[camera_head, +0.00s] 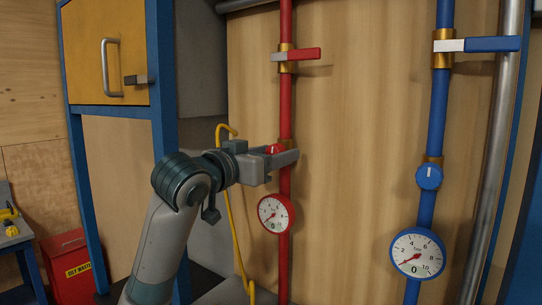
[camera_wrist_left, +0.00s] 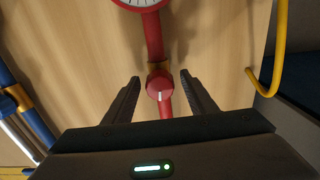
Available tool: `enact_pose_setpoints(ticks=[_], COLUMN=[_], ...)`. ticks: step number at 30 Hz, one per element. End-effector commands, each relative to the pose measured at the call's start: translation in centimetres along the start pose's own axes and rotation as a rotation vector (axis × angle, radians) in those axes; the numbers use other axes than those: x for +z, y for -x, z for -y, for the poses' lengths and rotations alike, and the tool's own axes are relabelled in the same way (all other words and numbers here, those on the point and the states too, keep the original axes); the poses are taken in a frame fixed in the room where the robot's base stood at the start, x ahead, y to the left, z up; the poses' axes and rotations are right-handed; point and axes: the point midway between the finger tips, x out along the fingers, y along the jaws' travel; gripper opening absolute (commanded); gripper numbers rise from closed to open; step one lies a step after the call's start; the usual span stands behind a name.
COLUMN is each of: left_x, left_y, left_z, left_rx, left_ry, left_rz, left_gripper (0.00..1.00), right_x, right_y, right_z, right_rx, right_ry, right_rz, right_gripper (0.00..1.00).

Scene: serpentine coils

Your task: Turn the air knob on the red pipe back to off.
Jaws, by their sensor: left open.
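The red pipe (camera_head: 285,100) runs down the wooden wall in the head view and also shows in the left wrist view (camera_wrist_left: 153,38). Its small red round knob (camera_head: 274,149) is partly hidden by my left gripper (camera_head: 281,157). In the left wrist view the knob (camera_wrist_left: 160,87) sits between the two open fingers of my left gripper (camera_wrist_left: 160,78), with a gap on each side. A brass collar lies behind the knob. The knob's pointer mark cannot be made out. My right gripper is in neither view.
A red-rimmed gauge (camera_head: 276,214) sits below the knob and a red lever valve (camera_head: 299,54) above. The blue pipe (camera_head: 437,110) at the right has its own knob (camera_head: 429,176) and gauge (camera_head: 418,254). A yellow hose (camera_head: 229,200) hangs left of the red pipe.

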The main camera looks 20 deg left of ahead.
Motion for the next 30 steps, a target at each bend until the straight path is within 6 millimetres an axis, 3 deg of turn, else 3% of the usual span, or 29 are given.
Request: enact_pose_setpoints(ticks=[2,9,23,24,27,30], left_x=[-0.01,-0.02,-0.03,-0.03,-0.03,-0.03], left_y=[0.02,0.04,0.05,0.05,0.05,0.05], left_z=[-0.01,0.0,-0.01,-0.01,-0.01,-0.01], left_rx=[0.0,0.0,0.0,0.0,0.0,0.0], left_ry=[0.0,0.0,0.135,0.135,0.134,0.134], left_rz=[0.0,0.0,-0.001,-0.001,-0.001,-0.001], left_gripper=[0.52,0.01,0.01,0.35,0.54,0.54], right_x=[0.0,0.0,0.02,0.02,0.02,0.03], right_y=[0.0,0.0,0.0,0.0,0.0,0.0], right_z=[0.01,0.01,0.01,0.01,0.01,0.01], right_rx=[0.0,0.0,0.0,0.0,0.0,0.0], right_ry=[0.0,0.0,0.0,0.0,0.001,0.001], right_rz=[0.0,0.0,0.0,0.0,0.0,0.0], right_gripper=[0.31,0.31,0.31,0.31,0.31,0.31])
